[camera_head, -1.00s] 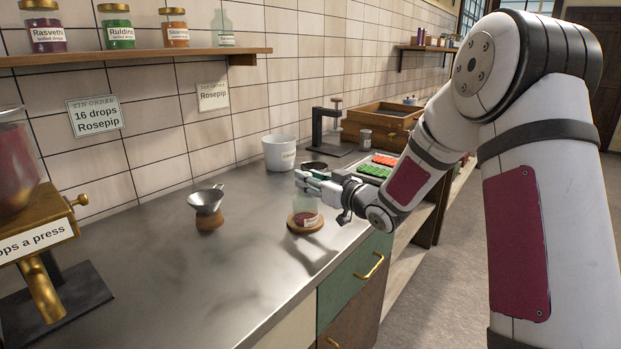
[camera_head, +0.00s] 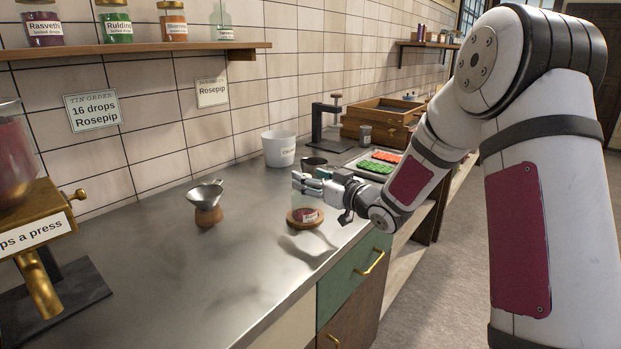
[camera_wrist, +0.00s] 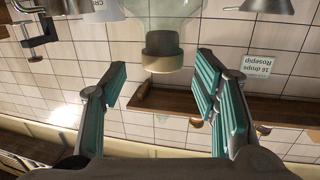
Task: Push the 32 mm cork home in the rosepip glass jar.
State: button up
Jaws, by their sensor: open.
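The rosepip glass jar (camera_head: 311,216) stands on a round wooden disc (camera_head: 292,220) near the counter's front edge. My gripper (camera_head: 308,181) is open over the jar. In the wrist view its two teal fingers (camera_wrist: 161,84) are wide apart with nothing between them.
A metal funnel (camera_head: 205,193) on a wooden stand is left of the jar. A white pot (camera_head: 279,149), a dark press (camera_head: 331,130) and a tray of green and red drops (camera_head: 374,165) stand behind. A brass dispenser (camera_head: 35,230) is at far left. The counter's middle is clear.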

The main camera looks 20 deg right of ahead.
jog(key=v, duration=1.1)
jog(key=shift+s, duration=0.25)
